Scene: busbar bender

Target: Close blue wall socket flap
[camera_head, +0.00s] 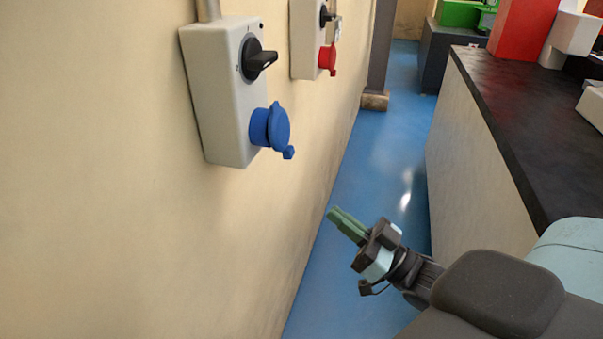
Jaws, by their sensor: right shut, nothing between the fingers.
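The blue wall socket (259,127) sticks out from the lower part of a light grey box on the left wall. Its round blue flap (279,126) covers the front of the socket, with a small blue tab at its lower end. I cannot tell whether the flap lies fully flat on the rim. My right gripper (336,214) has green fingers, shut and empty. In the picture it is below and right of the socket, clearly apart from it, pointing up and left. My left gripper is not in view.
The grey box (213,98) carries a black rotary switch (258,60) above the socket. A second box (304,40) with a red socket (327,59) hangs farther along the wall. A black-topped counter (520,120) stands at the right. Blue floor (345,180) lies clear between.

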